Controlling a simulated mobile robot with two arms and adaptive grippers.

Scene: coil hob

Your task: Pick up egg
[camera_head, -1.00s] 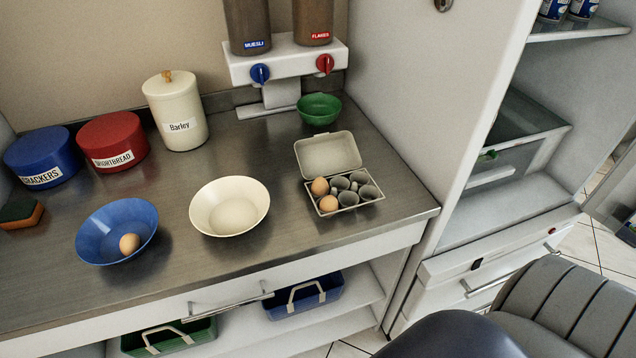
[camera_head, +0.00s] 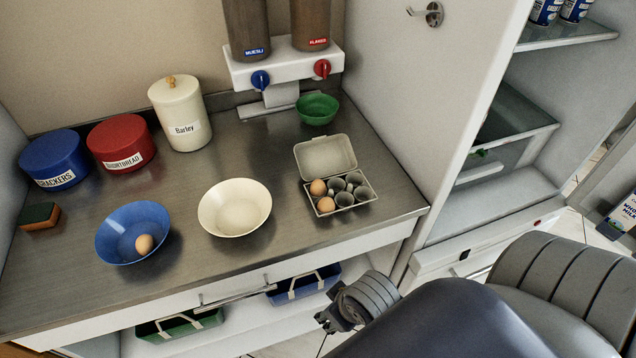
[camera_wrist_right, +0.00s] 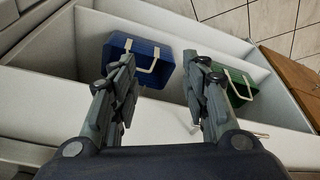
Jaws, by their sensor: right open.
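Two brown eggs sit in the left cups of an open grey egg carton (camera_head: 326,155): one egg (camera_head: 318,187) at the back and one egg (camera_head: 326,205) at the front. Another egg (camera_head: 144,243) lies in the blue bowl (camera_head: 118,222) on the left. My right gripper (camera_head: 328,320) is at the bottom of the head view, lower than the counter front and well away from the eggs. In the right wrist view its two fingers (camera_wrist_right: 158,85) are spread with nothing between them. My left gripper is not in view.
A cream bowl (camera_head: 234,208) stands between the blue bowl and the carton. A green bowl (camera_head: 317,108) is behind. Below the counter are a blue basket (camera_head: 305,285) and a green basket (camera_head: 180,322). The drawer handle (camera_head: 235,298) juts out. An open fridge (camera_head: 490,190) stands right.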

